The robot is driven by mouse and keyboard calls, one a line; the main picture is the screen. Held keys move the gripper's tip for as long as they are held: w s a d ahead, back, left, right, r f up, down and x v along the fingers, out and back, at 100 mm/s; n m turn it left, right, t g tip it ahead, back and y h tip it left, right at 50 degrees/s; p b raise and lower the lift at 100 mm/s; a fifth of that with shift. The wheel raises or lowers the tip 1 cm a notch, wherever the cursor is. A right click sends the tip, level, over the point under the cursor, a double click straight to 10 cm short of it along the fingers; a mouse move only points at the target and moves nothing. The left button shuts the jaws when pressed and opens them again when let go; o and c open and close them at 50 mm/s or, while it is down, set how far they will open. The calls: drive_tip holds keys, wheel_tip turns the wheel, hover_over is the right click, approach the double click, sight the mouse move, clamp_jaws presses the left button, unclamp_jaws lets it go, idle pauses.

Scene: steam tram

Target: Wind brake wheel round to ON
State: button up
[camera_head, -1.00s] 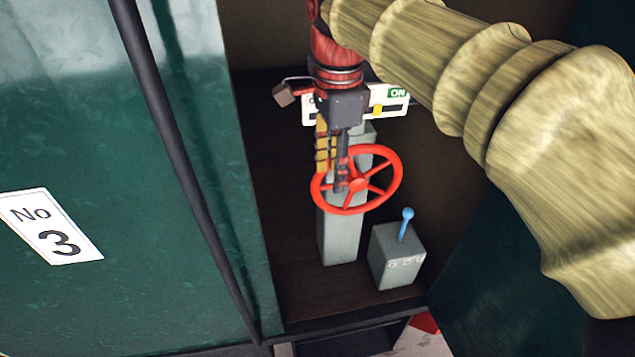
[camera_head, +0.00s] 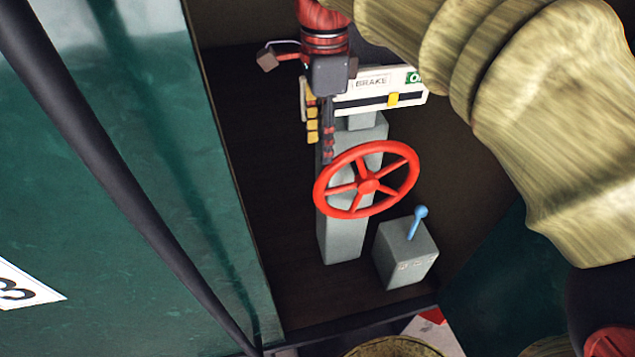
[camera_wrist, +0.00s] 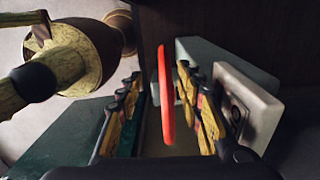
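The red brake wheel (camera_head: 368,187) is tilted on a grey pedestal (camera_head: 342,235). The white BRAKE panel (camera_head: 371,83) behind it has a slot with a yellow marker (camera_head: 393,99), right of the slot's middle, toward the green ON label (camera_head: 412,77). My gripper (camera_head: 326,155) points down at the wheel's upper left rim. In the wrist view its fingers are apart, with the red rim (camera_wrist: 166,100) edge-on between them, closer to the right finger. I cannot tell whether they touch.
A grey box (camera_head: 405,255) with a blue lever (camera_head: 418,222) stands right of the pedestal. A green panel (camera_head: 130,170) with a dark rail (camera_head: 110,160) fills the left. The dark floor (camera_head: 275,190) left of the pedestal is clear.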

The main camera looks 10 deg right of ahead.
sight(321, 179)
drive_tip(key=f+b, duration=0.1)
drive_tip(key=f, duration=0.1)
drive_tip(key=w+f+b, duration=0.1)
drive_tip(key=f+b, duration=0.1)
drive_tip(key=shift+s+f+b, duration=0.15)
drive_tip(key=shift+f+b, duration=0.65)
drive_tip(key=shift+b, duration=0.25)
drive_tip(key=shift+f+b, duration=0.5)
drive_tip(key=shift+f, duration=3.9)
drive_tip(key=c, duration=0.3)
clamp_jaws()
